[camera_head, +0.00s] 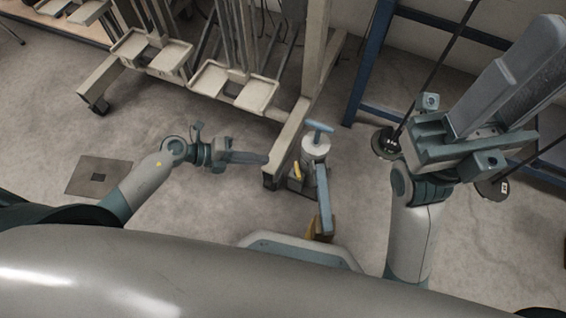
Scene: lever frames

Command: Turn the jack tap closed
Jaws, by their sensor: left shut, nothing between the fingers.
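The jack (314,152) stands on the floor in the middle, a pale upright cylinder with a blue T-shaped handle (318,127) on top. A small yellow lever (297,170) sits on its left side, and a blue-grey bar (323,187) runs from it toward me. Which part is the tap is not certain. My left gripper (264,158) is shut and empty, pointing right, left of the jack and apart from it in the picture. My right gripper (530,62) is raised close to the camera at the right, far from the jack; its finger gap cannot be made out.
A beige rack frame (312,85) with trays (257,95) stands behind the jack, its foot close to the jack's left. A blue frame (370,65) stands at the back right. A dark floor plate (98,177) lies at the left. Bare concrete is between.

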